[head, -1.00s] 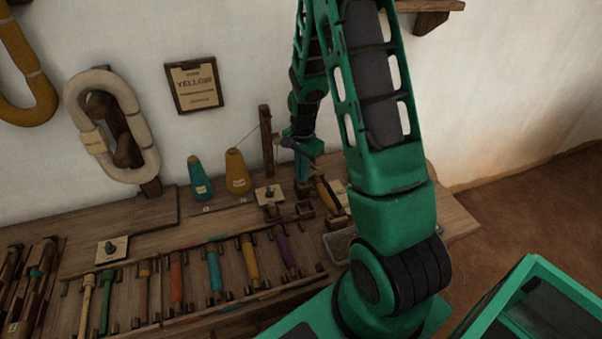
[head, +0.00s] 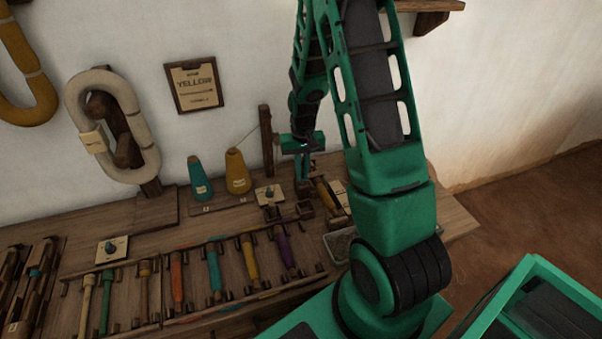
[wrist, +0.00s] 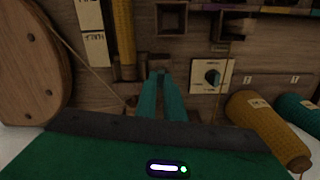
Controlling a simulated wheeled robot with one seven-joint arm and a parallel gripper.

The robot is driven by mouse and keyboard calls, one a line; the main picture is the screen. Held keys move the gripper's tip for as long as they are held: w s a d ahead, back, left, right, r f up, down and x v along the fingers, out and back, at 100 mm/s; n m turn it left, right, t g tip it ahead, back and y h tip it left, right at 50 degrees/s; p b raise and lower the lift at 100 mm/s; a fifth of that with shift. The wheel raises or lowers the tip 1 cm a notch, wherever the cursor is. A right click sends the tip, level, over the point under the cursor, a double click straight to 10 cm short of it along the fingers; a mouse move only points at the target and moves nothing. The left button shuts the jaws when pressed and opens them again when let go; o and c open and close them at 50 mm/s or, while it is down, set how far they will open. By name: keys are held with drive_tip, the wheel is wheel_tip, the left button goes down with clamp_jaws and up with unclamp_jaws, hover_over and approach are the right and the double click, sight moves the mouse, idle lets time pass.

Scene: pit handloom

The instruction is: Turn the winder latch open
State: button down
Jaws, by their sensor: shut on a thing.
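My gripper (head: 302,176) points down at the winder at the right end of the bench. In the wrist view my gripper's fingers (wrist: 161,80) are close together, shut on a small dark part at the winder, which I take to be the winder latch (wrist: 161,71). The fingers hide most of it, so its angle cannot be told. A yellow-wound bobbin (head: 327,194) lies in the winder just right of the fingers in the head view; it also shows in the wrist view (wrist: 123,35). A plate with a dark knob (head: 270,194) is left of my gripper, apart from it.
A yellow cone (head: 237,172) and a teal cone (head: 199,178) stand left of the gripper. A wooden post (head: 266,140) rises close behind. Several coloured bobbins lie in a rack in front. A grey tray (head: 340,245) sits right of the rack.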

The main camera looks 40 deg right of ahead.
drive_tip(key=shift+w+r+n, duration=0.1)
drive_tip(key=shift+w+n, duration=0.1)
drive_tip(key=shift+n, duration=0.7)
drive_tip(key=c, duration=1.9)
unclamp_jaws()
drive_tip(key=shift+o, duration=0.2)
drive_tip(key=shift+s, duration=0.1)
wheel_tip(320, 180, up, 11)
